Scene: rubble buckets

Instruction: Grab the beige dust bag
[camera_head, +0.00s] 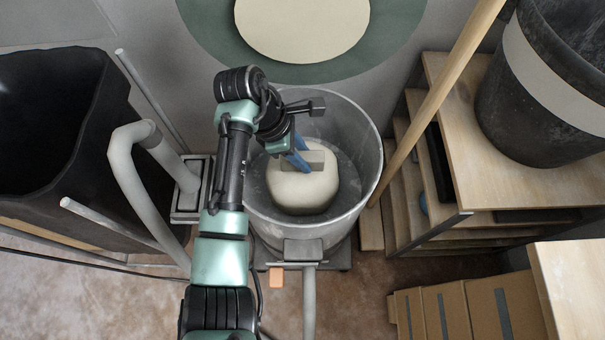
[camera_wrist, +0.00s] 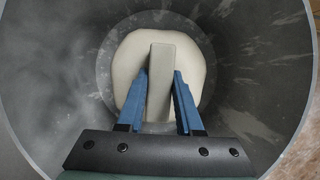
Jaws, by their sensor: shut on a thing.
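The beige dust bag (camera_head: 301,188) is a rounded pale bag with a raised block-like grip on top. It sits inside the round grey metal bucket (camera_head: 372,165). My gripper (camera_head: 304,163) reaches down into the bucket from above. In the wrist view, its two blue fingers (camera_wrist: 160,95) stand on either side of the bag's raised grip and are shut on it. The bag also shows in the wrist view (camera_wrist: 128,62), low in the bucket. Its underside is hidden, so I cannot tell whether it touches the bucket floor.
A large black bin (camera_head: 50,130) stands at the left beside a bent grey pipe (camera_head: 128,175). At the right are wooden shelves (camera_head: 465,190) with a black bucket (camera_head: 545,90) on top and a leaning wooden pole (camera_head: 440,95). Cardboard boxes (camera_head: 470,312) stand at the lower right.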

